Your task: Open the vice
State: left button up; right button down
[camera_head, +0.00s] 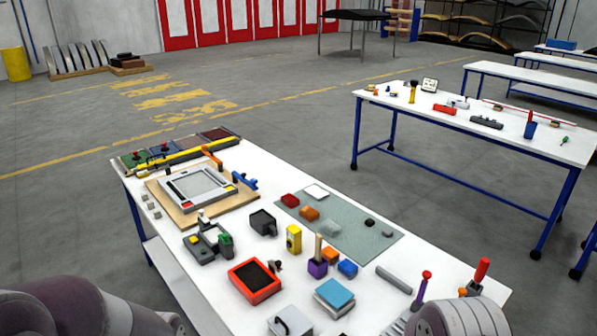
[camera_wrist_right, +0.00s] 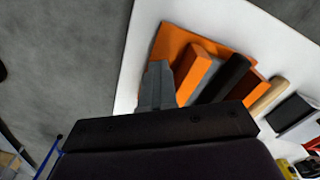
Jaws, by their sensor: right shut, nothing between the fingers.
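No thing is plain to me as the vice. A dark grey device with green blocks (camera_head: 208,243) sits near the left edge of the near table in the head view. In the right wrist view, an orange base (camera_wrist_right: 176,42) carries upright orange pieces with grey and black pieces between them. I cannot tell which of these, if either, is the vice. My right gripper (camera_wrist_right: 156,84) is shut and empty, its grey fingertips in front of the orange base's left edge. I cannot tell whether they touch it. My left gripper is out of view.
The near white table (camera_head: 160,262) is crowded with a framed panel (camera_head: 200,184), a red-framed tray (camera_head: 255,281), a yellow block (camera_head: 294,239) and a blue book (camera_head: 335,293). A grey-green mat (camera_head: 365,236) has some bare area. A second table (camera_head: 455,132) stands behind, across open floor.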

jog(key=shift+w+a+r, duration=0.1)
jog(key=shift+w+a, duration=0.05)
jog(key=shift+w, duration=0.1)
jog(key=shift+r, duration=0.1)
dwell(0.3)
